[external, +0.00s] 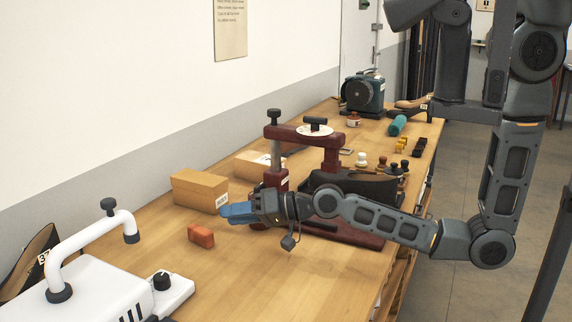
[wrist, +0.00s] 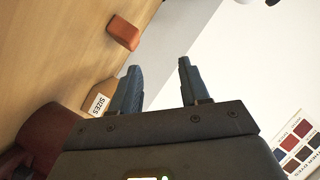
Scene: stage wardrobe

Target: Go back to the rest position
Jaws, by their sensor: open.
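My gripper (external: 238,212) is at the end of my arm, which reaches in from the right over the wooden workbench (external: 245,270). In the wrist view its two blue-grey fingers (wrist: 158,88) stand apart with nothing between them. An orange-red block (external: 201,236) lies on the bench to the left of my gripper and apart from it. The block also shows in the wrist view (wrist: 123,33), beyond the fingers.
A tan box (external: 199,190) stands behind my gripper. A dark red press (external: 305,136) stands close behind my forearm. A white machine (external: 85,285) stands at the near left. A dark teal machine (external: 362,95) stands at the far end. The bench front is clear.

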